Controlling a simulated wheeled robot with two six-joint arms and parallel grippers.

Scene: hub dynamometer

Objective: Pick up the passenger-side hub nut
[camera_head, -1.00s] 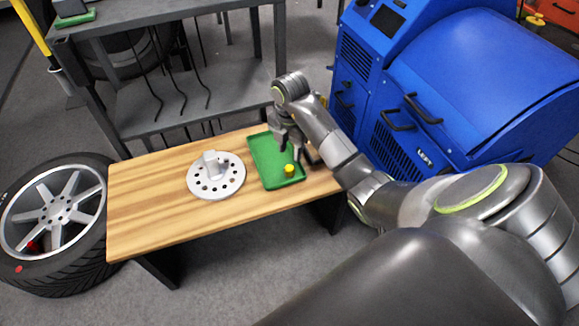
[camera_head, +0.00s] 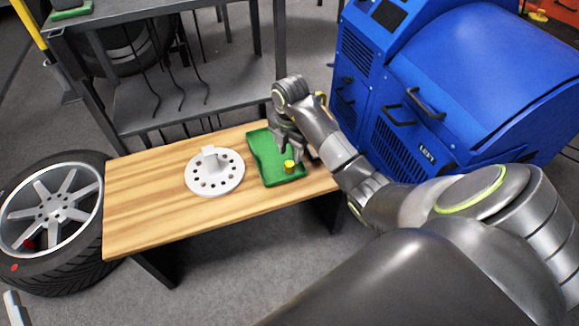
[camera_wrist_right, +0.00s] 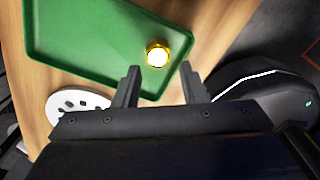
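The yellow hub nut (camera_head: 289,166) sits near the front end of the green tray (camera_head: 267,170) on the wooden bench. My right gripper (camera_head: 291,154) is over the tray, just above and behind the nut. In the right wrist view the gripper (camera_wrist_right: 160,69) is open, its two fingers apart and empty. The gold nut (camera_wrist_right: 157,54) shows just beyond the fingertips, roughly between them, near the tray's rim. I see no contact between the fingers and the nut. My left gripper is not recognisable in any view.
A silver hub disc (camera_head: 216,178) lies on the bench (camera_head: 150,215) left of the tray. A wheel (camera_head: 50,215) stands left of the bench. A blue machine (camera_head: 450,90) is behind right, and a grey shelf (camera_head: 200,90) behind. A pale object (camera_head: 15,308) at bottom left is unclear.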

